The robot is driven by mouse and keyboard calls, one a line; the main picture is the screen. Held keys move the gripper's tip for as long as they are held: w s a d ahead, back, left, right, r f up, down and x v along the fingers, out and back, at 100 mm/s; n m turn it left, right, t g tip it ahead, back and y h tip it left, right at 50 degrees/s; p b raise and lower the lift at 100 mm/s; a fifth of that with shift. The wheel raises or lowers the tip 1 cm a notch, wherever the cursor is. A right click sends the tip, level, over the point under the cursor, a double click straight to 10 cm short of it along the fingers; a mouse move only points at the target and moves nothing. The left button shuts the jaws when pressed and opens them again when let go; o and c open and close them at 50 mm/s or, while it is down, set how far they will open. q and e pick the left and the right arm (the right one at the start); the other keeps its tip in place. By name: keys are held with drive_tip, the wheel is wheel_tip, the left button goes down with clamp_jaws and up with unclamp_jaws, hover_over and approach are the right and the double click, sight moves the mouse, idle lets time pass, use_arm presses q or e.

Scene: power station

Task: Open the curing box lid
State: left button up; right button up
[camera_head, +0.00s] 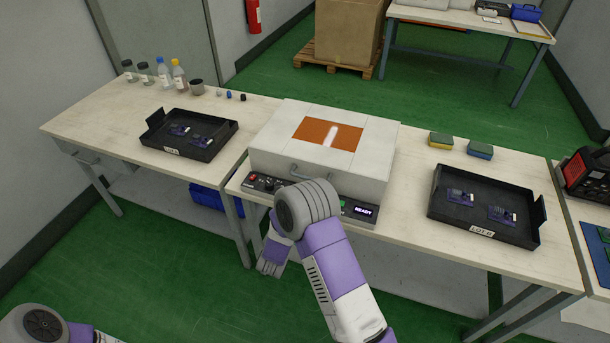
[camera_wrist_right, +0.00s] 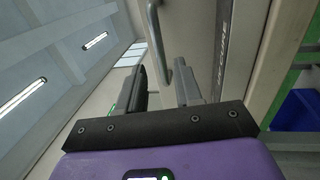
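The curing box (camera_head: 320,150) is a white box on the middle table. Its lid has an orange window (camera_head: 328,134) and looks shut. The grey lid handle (camera_head: 310,173) is on the front, above a black panel that reads READY (camera_head: 362,211). In the right wrist view the handle (camera_wrist_right: 180,72) appears just ahead of my right gripper (camera_wrist_right: 165,90). That gripper is open and points at the box front, with the handle near one fingertip; I cannot tell whether they touch. My own arm hides this gripper in the head view. My left gripper is out of view.
Black trays with purple boards stand left (camera_head: 190,134) and right (camera_head: 485,205) of the box. Bottles (camera_head: 162,74) and a cup stand at the back left. Two sponges (camera_head: 440,141) lie right of the box. A blue crate (camera_head: 215,200) sits below the table.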

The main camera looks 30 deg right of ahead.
sight(309, 177)
drive_tip(key=b+x, duration=0.1)
drive_tip(key=x, duration=0.6)
drive_tip(key=shift+c, duration=0.3)
clamp_jaws()
